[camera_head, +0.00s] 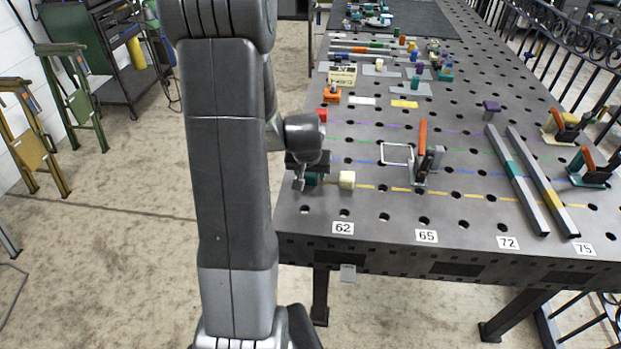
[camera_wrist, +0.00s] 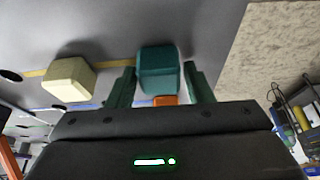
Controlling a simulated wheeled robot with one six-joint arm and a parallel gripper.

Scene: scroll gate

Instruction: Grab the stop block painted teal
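The teal stop block (camera_wrist: 158,72) stands on the table between the two fingers of my gripper (camera_wrist: 160,80) in the wrist view. Thin gaps seem to show between the fingers and the block's sides, so my gripper looks open around it. In the head view, the teal block (camera_head: 312,179) is mostly hidden below my gripper (camera_head: 303,178), near the table's left edge. A cream block (camera_head: 347,180) stands just right of it, and also shows left of my gripper in the wrist view (camera_wrist: 69,79).
The perforated steel table (camera_head: 385,232) holds a toggle clamp (camera_head: 427,160) and two long bars (camera_head: 515,180) to the right. An orange block (camera_head: 331,96) and a red block (camera_head: 321,115) stand farther back near the left edge. The floor (camera_head: 130,245) lies left of the table.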

